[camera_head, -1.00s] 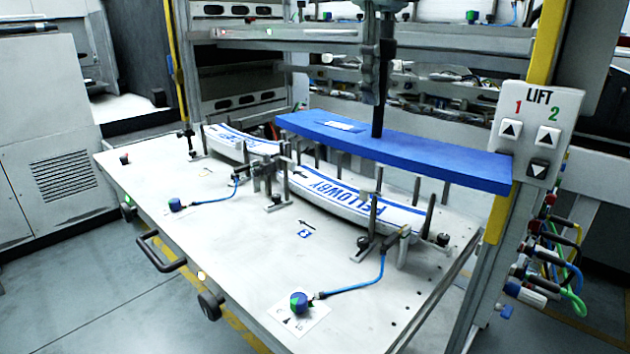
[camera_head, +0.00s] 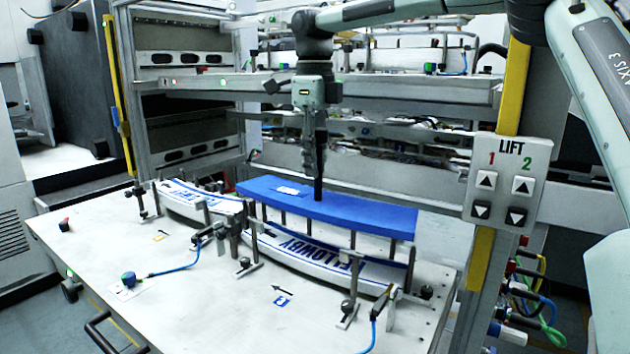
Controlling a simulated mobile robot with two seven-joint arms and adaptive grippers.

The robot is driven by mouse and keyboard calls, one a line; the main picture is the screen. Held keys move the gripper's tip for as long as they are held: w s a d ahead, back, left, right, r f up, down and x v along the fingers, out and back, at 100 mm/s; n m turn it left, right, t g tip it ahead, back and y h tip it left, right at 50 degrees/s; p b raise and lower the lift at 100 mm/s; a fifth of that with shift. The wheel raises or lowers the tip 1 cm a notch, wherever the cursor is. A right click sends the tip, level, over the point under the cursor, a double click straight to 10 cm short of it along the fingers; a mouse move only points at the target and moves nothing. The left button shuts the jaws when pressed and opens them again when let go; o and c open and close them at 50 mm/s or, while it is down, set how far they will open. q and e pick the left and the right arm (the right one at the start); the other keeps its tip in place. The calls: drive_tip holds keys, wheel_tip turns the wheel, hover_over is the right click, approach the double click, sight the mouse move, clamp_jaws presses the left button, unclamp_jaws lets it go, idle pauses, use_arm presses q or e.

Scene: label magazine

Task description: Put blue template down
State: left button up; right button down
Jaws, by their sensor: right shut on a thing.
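The blue template (camera_head: 350,214) is a long, slightly curved flat plate with a small white label (camera_head: 289,190) on top. It lies level over the back of the white curved piece with blue lettering (camera_head: 320,261), among upright dark pins (camera_head: 283,216). I cannot tell whether it rests on the pins or hangs just above them. My right gripper (camera_head: 318,172) points down from above and is shut on the template's dark upright handle (camera_head: 318,190). My left gripper is not in view.
A LIFT button panel (camera_head: 505,188) and yellow-edged post stand at right. Metal shelving (camera_head: 400,95) is behind.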

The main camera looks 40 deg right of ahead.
sight(315, 181)
drive_tip(key=shift+w+d+f, duration=0.3)
drive_tip(key=shift+w+d, duration=0.05)
drive_tip(key=shift+w, duration=0.1)
drive_tip(key=shift+f, duration=2)
drive_tip(key=c, duration=1.3)
unclamp_jaws()
drive_tip(key=shift+o, duration=0.2)
wheel_tip(315, 181, up, 12)
drive_tip(key=shift+r, duration=0.1)
